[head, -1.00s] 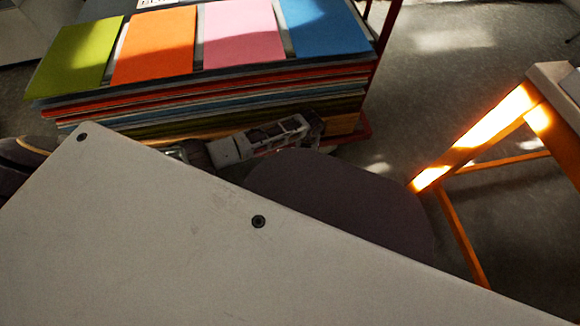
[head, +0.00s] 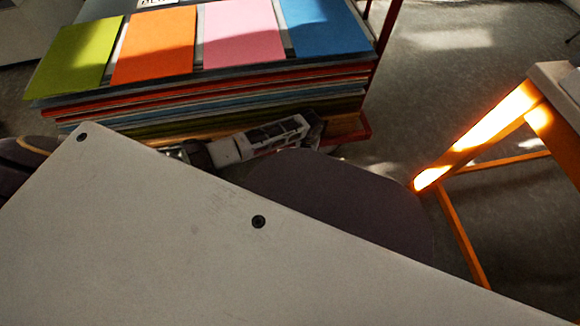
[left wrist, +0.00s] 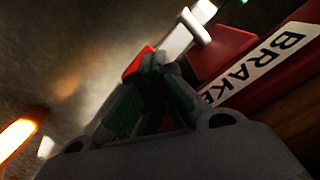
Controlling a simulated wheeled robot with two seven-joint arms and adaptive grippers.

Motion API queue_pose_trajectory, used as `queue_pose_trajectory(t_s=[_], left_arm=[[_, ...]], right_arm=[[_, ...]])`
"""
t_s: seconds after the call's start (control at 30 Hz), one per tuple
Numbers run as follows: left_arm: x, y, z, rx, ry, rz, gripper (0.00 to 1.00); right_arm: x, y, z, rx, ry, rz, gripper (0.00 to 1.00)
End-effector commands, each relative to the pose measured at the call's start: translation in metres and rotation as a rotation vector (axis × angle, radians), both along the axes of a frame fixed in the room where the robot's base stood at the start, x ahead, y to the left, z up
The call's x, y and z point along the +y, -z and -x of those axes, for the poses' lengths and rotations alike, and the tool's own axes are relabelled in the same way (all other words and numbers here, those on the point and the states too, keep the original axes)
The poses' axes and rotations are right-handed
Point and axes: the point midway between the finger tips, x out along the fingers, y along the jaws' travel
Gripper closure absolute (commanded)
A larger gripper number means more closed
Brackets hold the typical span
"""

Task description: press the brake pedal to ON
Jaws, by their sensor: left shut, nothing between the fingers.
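In the left wrist view a red bar (left wrist: 270,83) with a white label reading "BRAKE" runs along the right side. A red part (left wrist: 228,50) with a pale end lies beside it, just beyond my left gripper (left wrist: 160,62); it may be the pedal. The left gripper is shut and empty, close to these red parts; whether it touches them I cannot tell. In the head view my left gripper (head: 312,132) is low beside the cart's lower edge, and its fingers are hard to make out. The pedal is not visible there. My right gripper is not in view.
A red-framed cart (head: 388,25) carries a thick stack of coloured sheets (head: 230,100), with green, orange, pink and blue ones on top. A wooden-legged table (head: 455,225) stands at the right. Grey floor (head: 440,90) is open between them.

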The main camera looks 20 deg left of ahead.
Motion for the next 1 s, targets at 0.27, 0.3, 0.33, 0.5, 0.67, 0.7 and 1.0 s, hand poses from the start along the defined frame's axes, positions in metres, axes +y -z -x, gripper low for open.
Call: queue_pose_trajectory(t_s=[0.27,0.3,0.33,0.5,0.67,0.7,1.0], left_arm=[[0.0000,0.0029,0.0001,0.000,0.000,0.000,1.00],[0.0000,0.0032,0.0001,0.000,0.000,0.000,1.00],[0.0001,0.0035,0.0001,0.000,0.000,0.000,1.00],[0.0002,0.0051,0.0000,0.000,-0.001,0.000,1.00],[0.0002,0.0066,0.0000,0.000,-0.001,0.000,1.00],[0.0002,0.0069,0.0000,0.000,-0.001,0.000,1.00],[0.0001,0.0095,0.0000,0.000,-0.001,0.000,1.00]], right_arm=[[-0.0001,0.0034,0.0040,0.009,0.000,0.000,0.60],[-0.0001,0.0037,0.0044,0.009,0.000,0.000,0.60],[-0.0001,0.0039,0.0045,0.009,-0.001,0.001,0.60],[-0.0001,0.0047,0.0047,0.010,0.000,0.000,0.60],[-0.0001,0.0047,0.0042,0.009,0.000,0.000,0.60],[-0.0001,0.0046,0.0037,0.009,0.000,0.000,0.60],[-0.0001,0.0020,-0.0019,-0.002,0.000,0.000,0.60]])
